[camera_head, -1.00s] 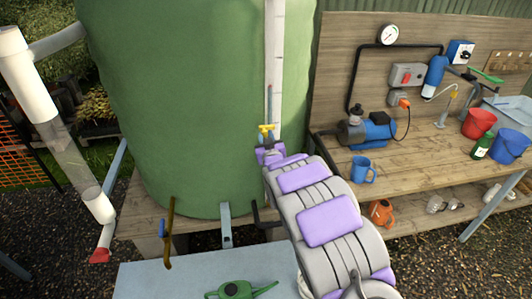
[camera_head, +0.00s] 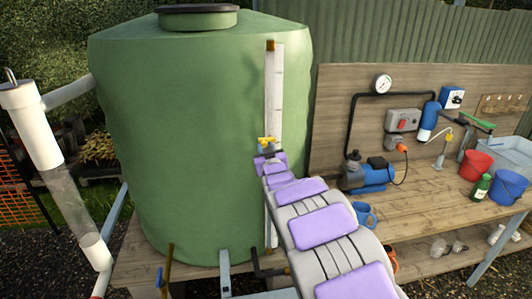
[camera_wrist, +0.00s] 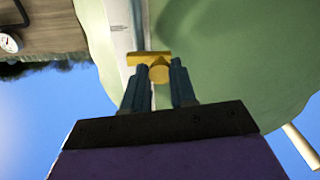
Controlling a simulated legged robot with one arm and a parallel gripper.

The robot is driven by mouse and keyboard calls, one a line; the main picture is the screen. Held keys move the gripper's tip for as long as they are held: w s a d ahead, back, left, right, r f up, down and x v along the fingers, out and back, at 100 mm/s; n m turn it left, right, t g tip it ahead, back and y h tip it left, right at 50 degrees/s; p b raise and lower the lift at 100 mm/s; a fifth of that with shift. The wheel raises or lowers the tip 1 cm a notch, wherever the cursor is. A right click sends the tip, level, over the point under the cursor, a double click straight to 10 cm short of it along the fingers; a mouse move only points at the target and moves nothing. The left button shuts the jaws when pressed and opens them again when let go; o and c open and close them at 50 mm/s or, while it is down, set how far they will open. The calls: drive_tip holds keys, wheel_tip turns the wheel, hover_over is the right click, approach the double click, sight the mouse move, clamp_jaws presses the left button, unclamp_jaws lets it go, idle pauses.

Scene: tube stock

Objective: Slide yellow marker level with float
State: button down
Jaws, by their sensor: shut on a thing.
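The yellow marker (camera_head: 267,140) is on the tall pale gauge board (camera_head: 274,95) fixed to the front of the green tank (camera_head: 190,120). A brown fitting (camera_head: 270,45) caps the board's top. I cannot make out the float in either view.
A white downpipe (camera_head: 35,125) stands left of the tank. A wooden bench (camera_head: 430,195) at right carries a blue pump (camera_head: 370,178), a blue mug (camera_head: 365,214), red bucket (camera_head: 475,165) and blue bucket (camera_head: 506,188). The space in front of the upper tank is clear.

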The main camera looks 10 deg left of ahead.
drive_tip(key=c, duration=0.9)
unclamp_jaws()
drive_tip(key=shift+a+f, duration=0.1)
drive_tip(key=shift+a, duration=0.05)
drive_tip(key=p+v, duration=0.1)
drive_tip(key=v, duration=1.6)
drive_tip(key=shift+s, duration=0.15)
